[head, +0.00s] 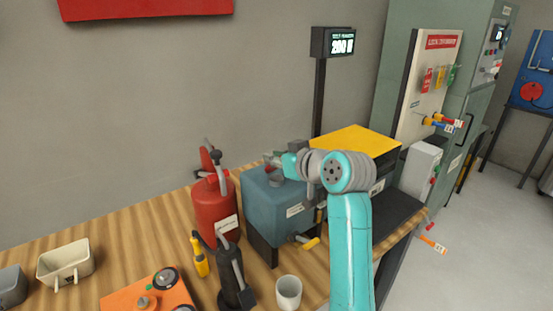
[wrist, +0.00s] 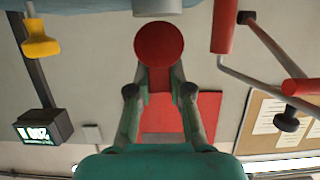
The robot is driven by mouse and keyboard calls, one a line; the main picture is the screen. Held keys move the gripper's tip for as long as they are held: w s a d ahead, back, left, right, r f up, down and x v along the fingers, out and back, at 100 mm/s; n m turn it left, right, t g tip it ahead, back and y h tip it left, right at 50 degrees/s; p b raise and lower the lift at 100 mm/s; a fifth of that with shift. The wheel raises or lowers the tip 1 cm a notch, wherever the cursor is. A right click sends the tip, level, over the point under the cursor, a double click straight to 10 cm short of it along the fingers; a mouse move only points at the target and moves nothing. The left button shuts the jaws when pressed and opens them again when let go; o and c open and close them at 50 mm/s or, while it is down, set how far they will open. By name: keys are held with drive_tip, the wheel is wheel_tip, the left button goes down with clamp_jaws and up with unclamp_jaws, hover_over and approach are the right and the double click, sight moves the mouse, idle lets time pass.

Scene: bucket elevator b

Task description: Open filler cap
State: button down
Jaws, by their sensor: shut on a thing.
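The blue-grey tank (head: 266,210) stands on the wooden bench, with a short grey filler neck (head: 277,181) on its top. My gripper (head: 277,162) is above the tank, close to the neck. In the wrist view my gripper (wrist: 160,78) is shut on a round red cap (wrist: 159,43), with one finger on each side of it. The grey neck (wrist: 157,6) shows at the top edge there, and a narrow gap appears between it and the cap. In the head view the cap is mostly hidden by the gripper.
A red can (head: 214,210) with a spout stands left of the tank. A black pump-like tool (head: 231,275), a yellow screwdriver (head: 199,258) and a white cup (head: 288,292) are in front. A yellow-topped box (head: 357,140) is behind my arm. A display (head: 340,45) stands behind on a post.

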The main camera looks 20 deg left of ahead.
drive_tip(key=shift+w+a+f+g+h, duration=0.2)
drive_tip(key=shift+a+g+h, duration=0.1)
drive_tip(key=shift+h, duration=0.2)
drive_tip(key=shift+w+a+f+g+h, duration=0.15)
drive_tip(key=shift+g+h, duration=0.15)
drive_tip(key=shift+h, duration=0.2)
idle(1.0)
drive_tip(key=shift+s, duration=0.1)
idle(0.3)
drive_tip(key=c, duration=1)
unclamp_jaws()
drive_tip(key=shift+c, duration=0.2)
drive_tip(key=shift+r, duration=0.2)
drive_tip(key=shift+r, duration=0.15)
drive_tip(key=v, duration=1.1)
drive_tip(key=shift+s+d, duration=0.2)
drive_tip(key=shift+d, duration=0.15)
